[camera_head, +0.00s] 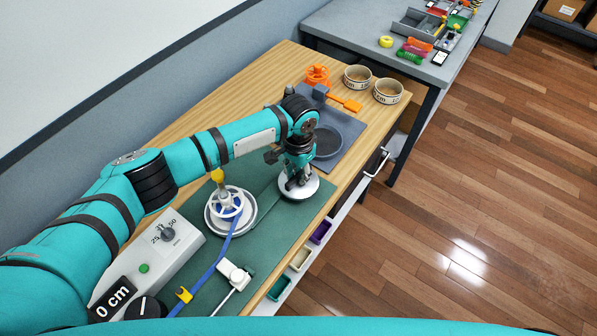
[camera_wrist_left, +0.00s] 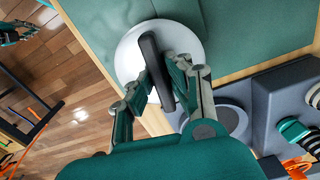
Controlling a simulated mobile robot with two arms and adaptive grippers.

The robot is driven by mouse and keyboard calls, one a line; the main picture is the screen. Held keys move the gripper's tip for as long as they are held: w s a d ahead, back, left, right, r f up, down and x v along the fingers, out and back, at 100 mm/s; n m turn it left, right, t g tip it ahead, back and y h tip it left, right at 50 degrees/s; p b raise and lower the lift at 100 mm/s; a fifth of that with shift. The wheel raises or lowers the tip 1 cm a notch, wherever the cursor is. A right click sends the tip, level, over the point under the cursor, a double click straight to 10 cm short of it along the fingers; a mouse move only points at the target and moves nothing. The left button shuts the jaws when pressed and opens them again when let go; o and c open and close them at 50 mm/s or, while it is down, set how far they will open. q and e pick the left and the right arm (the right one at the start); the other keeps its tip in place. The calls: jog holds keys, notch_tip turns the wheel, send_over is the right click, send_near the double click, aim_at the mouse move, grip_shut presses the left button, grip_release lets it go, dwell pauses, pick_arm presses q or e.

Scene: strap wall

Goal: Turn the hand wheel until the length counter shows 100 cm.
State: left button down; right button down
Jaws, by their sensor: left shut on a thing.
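The length counter (camera_head: 115,298) is a black display that reads 0 cm at the lower left of the head view. The hand wheel (camera_head: 299,192) looks to be the white disc on the green mat, with a black grip bar (camera_wrist_left: 151,50) across it in the left wrist view. My left gripper (camera_head: 296,182) is over the disc, shut on the black bar, with a finger on either side in the left wrist view (camera_wrist_left: 155,88). A blue strap (camera_head: 217,256) runs from a white spool (camera_head: 228,203). What looks like my right gripper (camera_wrist_left: 18,32) shows small at the wrist view's edge.
A white clamp (camera_head: 235,274) lies near the front. Two bowls (camera_head: 358,77) and an orange part (camera_head: 318,74) stand at the back. A grey side table (camera_head: 345,22) holds small parts.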

pick_arm(q)
jog(key=m, duration=0.3)
jog(key=shift+m, duration=0.3)
jog(key=m, duration=0.3)
jog(key=shift+m, duration=0.3)
jog(key=m, duration=0.2)
jog(key=shift+m, duration=0.4)
jog(key=m, duration=0.3)
jog(key=shift+m, duration=0.3)
jog(key=m, duration=0.3)
jog(key=shift+w+m+b, duration=0.1)
jog(key=shift+m+b, duration=0.2)
jog(key=shift+b, duration=0.1)
jog(key=m, duration=0.3)
jog(key=shift+m+b, duration=0.3)
jog(key=shift+b, duration=0.05)
jog(key=m, duration=0.3)
jog(key=shift+m+b, duration=0.3)
jog(key=shift+b, duration=0.1)
jog(key=shift+m+b, duration=0.35)
jog(key=shift+m, duration=1.35)
